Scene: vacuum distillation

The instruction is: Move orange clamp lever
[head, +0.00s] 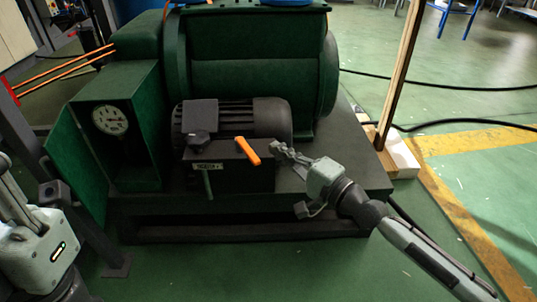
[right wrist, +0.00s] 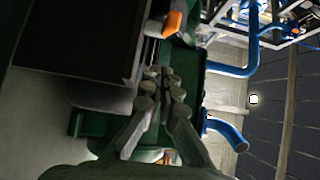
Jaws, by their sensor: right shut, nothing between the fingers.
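The orange clamp lever (head: 249,152) sits on the right part of the dark box in front of the motor, tilted from upper left to lower right. It also shows in the right wrist view (right wrist: 173,23), near the top. My right gripper (head: 278,150) is just right of the lever in the head view, apart from it or nearly touching; I cannot tell exactly. Its fingers are together with nothing between them, as the right wrist view (right wrist: 165,82) shows. Part of my left arm shows at the lower left of the head view, but I cannot make out its fingers.
The black motor (head: 270,115) and green machine housing (head: 250,75) stand behind the box. An open green cabinet with a gauge (head: 110,119) is at left. A wooden post (head: 398,75) stands at right.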

